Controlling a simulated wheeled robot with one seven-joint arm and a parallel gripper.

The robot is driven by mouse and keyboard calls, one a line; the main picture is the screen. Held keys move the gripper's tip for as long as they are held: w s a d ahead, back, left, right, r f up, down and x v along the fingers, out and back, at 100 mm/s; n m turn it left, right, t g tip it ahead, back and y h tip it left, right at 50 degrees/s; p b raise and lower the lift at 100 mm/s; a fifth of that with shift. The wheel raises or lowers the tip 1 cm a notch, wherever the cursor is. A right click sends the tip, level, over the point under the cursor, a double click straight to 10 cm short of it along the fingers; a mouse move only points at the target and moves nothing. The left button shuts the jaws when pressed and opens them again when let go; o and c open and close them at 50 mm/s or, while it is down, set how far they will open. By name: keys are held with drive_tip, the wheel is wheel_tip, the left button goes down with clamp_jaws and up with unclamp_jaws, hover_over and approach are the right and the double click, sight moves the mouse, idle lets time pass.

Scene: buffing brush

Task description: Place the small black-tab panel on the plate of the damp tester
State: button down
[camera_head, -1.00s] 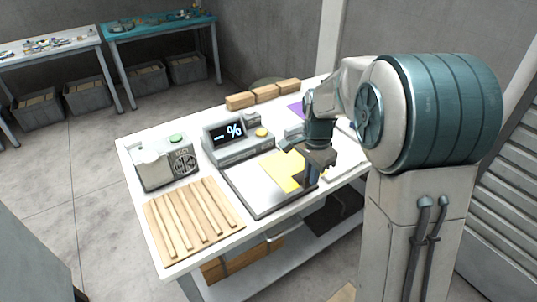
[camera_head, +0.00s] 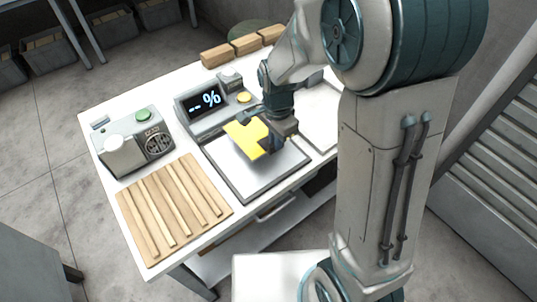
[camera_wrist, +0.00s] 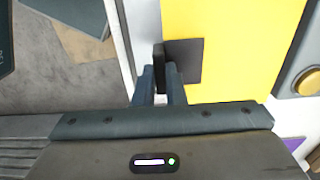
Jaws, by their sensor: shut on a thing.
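The small panel (camera_head: 243,137) is a flat yellow sheet. In the wrist view its yellow face (camera_wrist: 235,45) carries a dark square patch (camera_wrist: 184,62) with an upright black tab (camera_wrist: 159,65). My gripper (camera_head: 268,148) is shut on that tab; its fingers (camera_wrist: 158,85) pinch it from both sides. The damp tester (camera_head: 212,108) has a "%" display, a yellow button and a silver plate (camera_head: 245,178) in front. The panel overlaps the back of the plate in the head view and seems raised above it; the exact gap cannot be told.
A slatted wooden rack (camera_head: 175,210) lies at the front left of the white table. Several wooden blocks (camera_head: 247,45) line the back. My arm hides part of the table's right side.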

drive_tip(key=shift+s+a+f, duration=0.9)
drive_tip(key=shift+s, duration=0.15)
drive_tip(key=shift+f, duration=1.95)
drive_tip(key=c, duration=1.5)
unclamp_jaws()
drive_tip(key=shift+f, duration=0.1)
